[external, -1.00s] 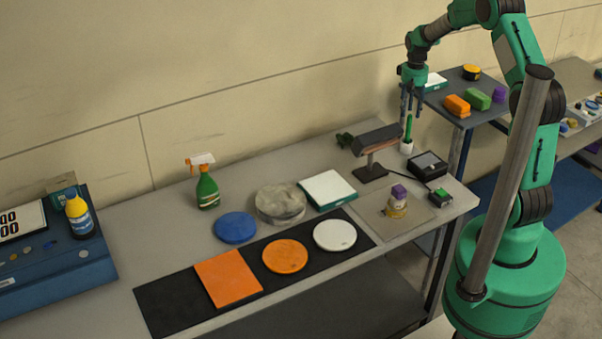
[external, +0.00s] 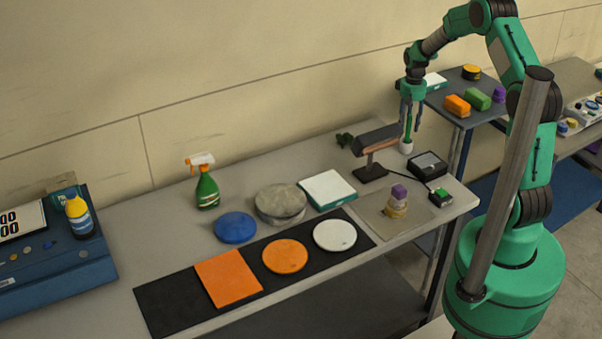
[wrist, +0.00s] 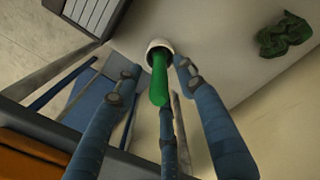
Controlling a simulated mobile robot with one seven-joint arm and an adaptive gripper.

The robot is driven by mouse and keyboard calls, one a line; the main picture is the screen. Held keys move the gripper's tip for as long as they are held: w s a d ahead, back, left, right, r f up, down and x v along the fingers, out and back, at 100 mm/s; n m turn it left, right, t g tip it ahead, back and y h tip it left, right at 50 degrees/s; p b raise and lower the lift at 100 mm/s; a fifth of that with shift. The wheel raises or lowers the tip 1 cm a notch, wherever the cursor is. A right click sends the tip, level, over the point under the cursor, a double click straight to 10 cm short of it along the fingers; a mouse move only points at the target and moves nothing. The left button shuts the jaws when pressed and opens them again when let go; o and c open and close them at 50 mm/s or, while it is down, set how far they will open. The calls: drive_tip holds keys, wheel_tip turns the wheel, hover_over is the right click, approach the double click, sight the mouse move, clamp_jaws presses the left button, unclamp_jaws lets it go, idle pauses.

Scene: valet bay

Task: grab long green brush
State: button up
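The long green brush (external: 408,125) stands upright in a small white cup (external: 406,148) at the back right of the workbench. In the wrist view the green brush (wrist: 159,80) rises from the white cup (wrist: 158,47) towards the camera. My gripper (external: 411,118) points down over the cup, with its fingers around the upper part of the brush. In the wrist view my gripper (wrist: 157,80) has its fingers spread on several sides of the brush, with gaps visible at the left and right. The lower finger overlaps the brush's end in the picture; I cannot tell if it touches.
A dark lamp-like fixture (external: 377,140) stands close left of the cup. A black box (external: 428,165) sits in front of it. A crumpled green cloth (wrist: 285,35) lies on the bench. A side table (external: 440,104) with colored blocks stands behind right.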

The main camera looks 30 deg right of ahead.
sight(408, 131)
drive_tip(key=shift+f, duration=2.2)
drive_tip(key=shift+c, duration=0.2)
clamp_jaws()
